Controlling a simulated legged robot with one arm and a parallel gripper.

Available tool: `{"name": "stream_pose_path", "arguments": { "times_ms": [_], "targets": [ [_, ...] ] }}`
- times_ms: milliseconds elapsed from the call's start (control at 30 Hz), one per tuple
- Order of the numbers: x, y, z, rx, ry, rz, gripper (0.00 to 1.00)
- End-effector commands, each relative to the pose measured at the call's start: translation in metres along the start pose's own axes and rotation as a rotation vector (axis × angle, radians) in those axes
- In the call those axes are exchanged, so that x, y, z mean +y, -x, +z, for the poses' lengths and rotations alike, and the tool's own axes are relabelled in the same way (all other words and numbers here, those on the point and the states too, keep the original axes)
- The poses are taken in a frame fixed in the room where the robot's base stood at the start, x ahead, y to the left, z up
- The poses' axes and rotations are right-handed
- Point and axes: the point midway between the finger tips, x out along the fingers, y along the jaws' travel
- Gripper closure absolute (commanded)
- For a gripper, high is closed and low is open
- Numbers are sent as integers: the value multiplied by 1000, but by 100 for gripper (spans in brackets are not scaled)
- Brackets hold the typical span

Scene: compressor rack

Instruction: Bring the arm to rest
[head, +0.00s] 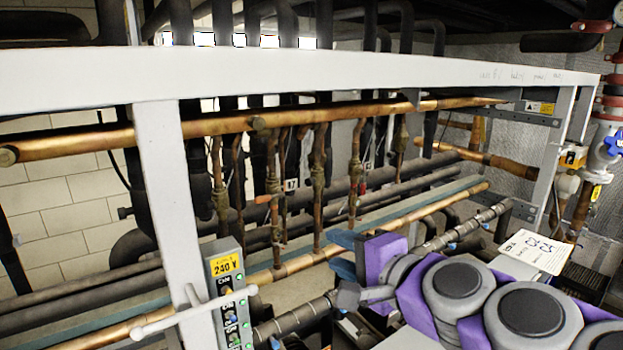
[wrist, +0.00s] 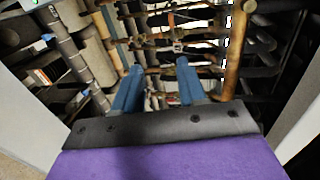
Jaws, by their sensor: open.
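My arm, purple and grey with round dark joint caps, reaches in from the lower right of the head view. At its end my gripper (head: 333,248) has two blue fingers that stand apart, in front of the copper pipes. In the wrist view my gripper (wrist: 157,71) shows both blue fingers with a clear gap and nothing between them. Pipes show beyond the gap. I cannot tell how near the fingertips are to the pipes.
A white frame beam (head: 300,75) crosses above, with a white post (head: 170,190) at left. Copper pipes (head: 350,115) and dark pipes fill the rack. A grey switch box (head: 229,295) with a yellow 240 V label stands at lower left. A blue-handled valve (head: 608,145) is at far right.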

Motion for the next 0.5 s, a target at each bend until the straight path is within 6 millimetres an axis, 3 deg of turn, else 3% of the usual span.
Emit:
{"name": "stream_pose_path", "arguments": {
  "times_ms": [267,500],
  "targets": [
    [51,-3,22,-76,127,105,59],
    [117,-3,51,-172,276,245,59]
  ]
}}
